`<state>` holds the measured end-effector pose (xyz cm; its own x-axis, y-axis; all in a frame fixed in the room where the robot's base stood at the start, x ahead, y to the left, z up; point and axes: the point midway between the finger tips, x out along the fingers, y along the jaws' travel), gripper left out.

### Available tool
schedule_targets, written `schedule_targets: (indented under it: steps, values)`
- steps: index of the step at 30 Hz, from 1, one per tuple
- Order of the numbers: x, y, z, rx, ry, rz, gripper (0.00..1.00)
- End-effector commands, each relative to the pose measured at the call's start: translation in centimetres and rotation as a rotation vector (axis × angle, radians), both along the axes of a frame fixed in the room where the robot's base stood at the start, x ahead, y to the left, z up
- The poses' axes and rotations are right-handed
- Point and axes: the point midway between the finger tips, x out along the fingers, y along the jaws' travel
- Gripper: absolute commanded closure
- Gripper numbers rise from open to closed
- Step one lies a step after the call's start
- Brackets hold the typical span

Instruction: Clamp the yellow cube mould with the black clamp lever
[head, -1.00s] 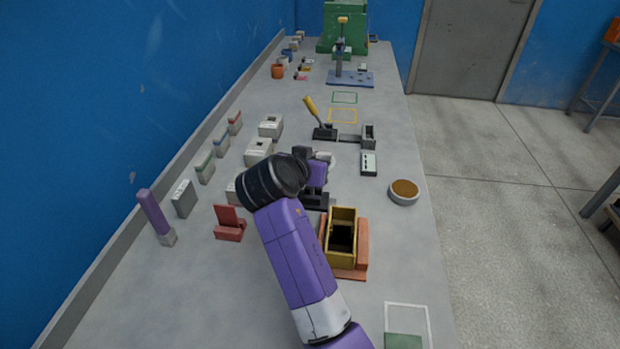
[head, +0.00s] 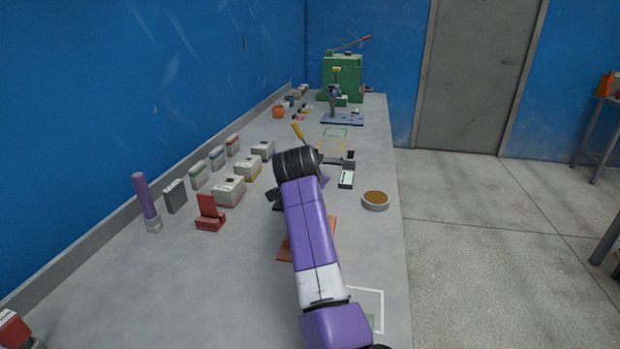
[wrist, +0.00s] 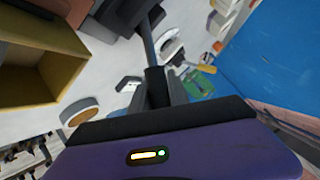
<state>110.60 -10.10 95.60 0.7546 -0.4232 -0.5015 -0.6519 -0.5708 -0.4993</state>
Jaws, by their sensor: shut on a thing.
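The yellow cube mould (wrist: 72,72) is an open-topped box at the upper left of the wrist view. In the head view my arm hides it, and only parts of its orange-red base (head: 292,247) show. The black clamp lever (wrist: 148,42) runs down from dark clamp parts (wrist: 112,22) beside the mould in the wrist view. My gripper (wrist: 157,88) is shut on the black grip at the lever's end. In the head view my arm covers the gripper. Whether the clamp presses on the mould cannot be told.
A round brown-topped bowl (head: 376,200) stands near the right bench edge. A red angled stand (head: 209,214), a purple-handled tool (head: 146,203) and several pale blocks (head: 229,190) are on the left. A yellow-handled clamp (head: 298,132) is beyond my arm. The front left bench is fairly clear.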

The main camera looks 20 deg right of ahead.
Motion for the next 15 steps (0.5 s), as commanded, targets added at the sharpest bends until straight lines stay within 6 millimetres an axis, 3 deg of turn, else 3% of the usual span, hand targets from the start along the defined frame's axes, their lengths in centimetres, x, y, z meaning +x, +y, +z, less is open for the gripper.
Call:
schedule_targets:
  steps: [11, 12, 15]
  values:
    - [-0.07, -0.12, -0.27, 0.009, 0.001, -0.005, 1.00]
    - [-0.08, -0.14, -0.28, 0.008, 0.002, -0.005, 0.75]
    - [-0.06, -0.13, -0.27, 0.008, 0.001, -0.004, 0.57]
